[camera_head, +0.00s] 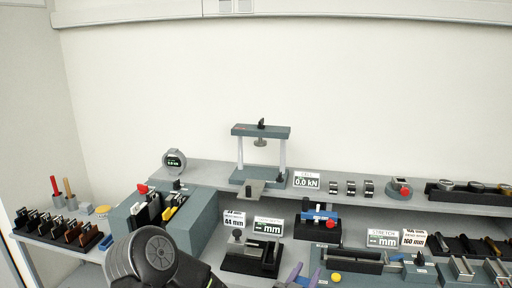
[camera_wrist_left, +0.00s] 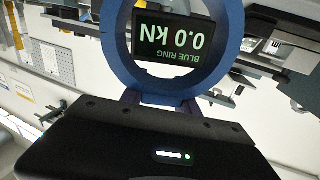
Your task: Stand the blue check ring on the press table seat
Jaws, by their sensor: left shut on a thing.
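The blue check ring (camera_wrist_left: 232,48) fills the top of the left wrist view. It has a dark display reading 0.0 kN and BLUE RING, upside down there. My left gripper (camera_wrist_left: 160,100) is shut on the ring's lower part. In the head view my left gripper (camera_head: 303,277) is at the bottom edge; bluish-purple parts show there, but the whole ring does not. The small press (camera_head: 262,131) stands on the raised shelf, with two light columns, a round pad under its crossbeam and a grey base (camera_head: 246,176). The space between base and pad looks empty. My right gripper is out of view.
A round gauge (camera_head: 174,162) stands left of the press, and a 0.0 kN sign (camera_head: 306,181) stands right of it. A black vise-like fixture (camera_head: 252,257) and a blue-topped fixture (camera_head: 318,222) sit in front. Wall space above the press is clear.

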